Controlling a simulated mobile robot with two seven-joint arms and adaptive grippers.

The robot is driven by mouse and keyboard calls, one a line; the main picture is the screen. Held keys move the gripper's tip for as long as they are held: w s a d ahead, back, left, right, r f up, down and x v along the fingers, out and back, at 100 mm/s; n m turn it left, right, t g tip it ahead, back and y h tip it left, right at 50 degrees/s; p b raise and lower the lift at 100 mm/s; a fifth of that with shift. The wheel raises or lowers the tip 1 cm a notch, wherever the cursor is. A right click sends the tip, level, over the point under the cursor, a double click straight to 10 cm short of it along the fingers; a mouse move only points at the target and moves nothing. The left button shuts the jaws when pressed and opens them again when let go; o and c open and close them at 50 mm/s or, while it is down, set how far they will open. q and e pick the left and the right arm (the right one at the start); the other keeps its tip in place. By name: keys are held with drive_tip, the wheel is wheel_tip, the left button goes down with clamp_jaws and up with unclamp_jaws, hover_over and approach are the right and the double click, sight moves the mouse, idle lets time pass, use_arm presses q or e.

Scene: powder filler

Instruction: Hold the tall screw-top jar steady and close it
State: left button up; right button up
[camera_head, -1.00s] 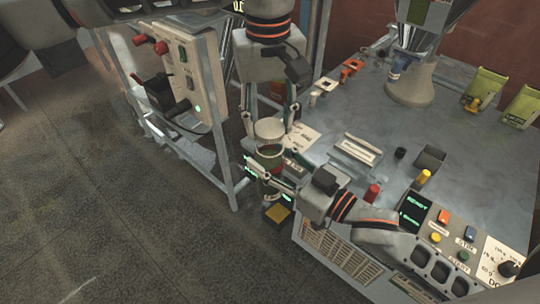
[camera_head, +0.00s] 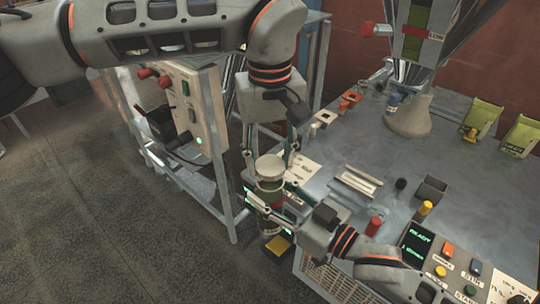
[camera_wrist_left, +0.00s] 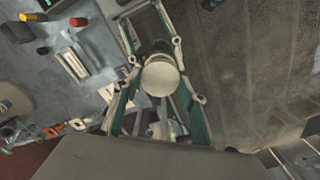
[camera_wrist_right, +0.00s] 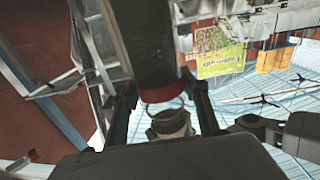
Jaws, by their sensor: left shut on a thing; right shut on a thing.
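The tall jar (camera_head: 270,190) stands upright, with a dark green body. The round, pale lid (camera_head: 268,166) is at its mouth, and I see no clear gap between them. My left gripper (camera_head: 270,158) reaches down from above, shut on the lid; the lid's pale round top (camera_wrist_left: 161,76) shows between its fingers in the left wrist view. My right gripper (camera_head: 266,204) comes in from the right, shut around the jar body below the lid. In the right wrist view, a dark cylinder with a red band (camera_wrist_right: 160,92) shows near the fingers, largely cut off by the frame.
A control box (camera_head: 190,110) on a metal frame stands left. A funnel-shaped filler (camera_head: 408,118) stands behind. Open floor is at the lower left.

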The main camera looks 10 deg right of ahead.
sight(270, 203)
use_arm(q)
drive_tip(key=shift+f, duration=0.65)
drive_tip(key=shift+f, duration=0.55)
drive_tip(key=m, duration=1)
drive_tip(key=o, duration=0.8)
drive_tip(key=shift+c, duration=0.4)
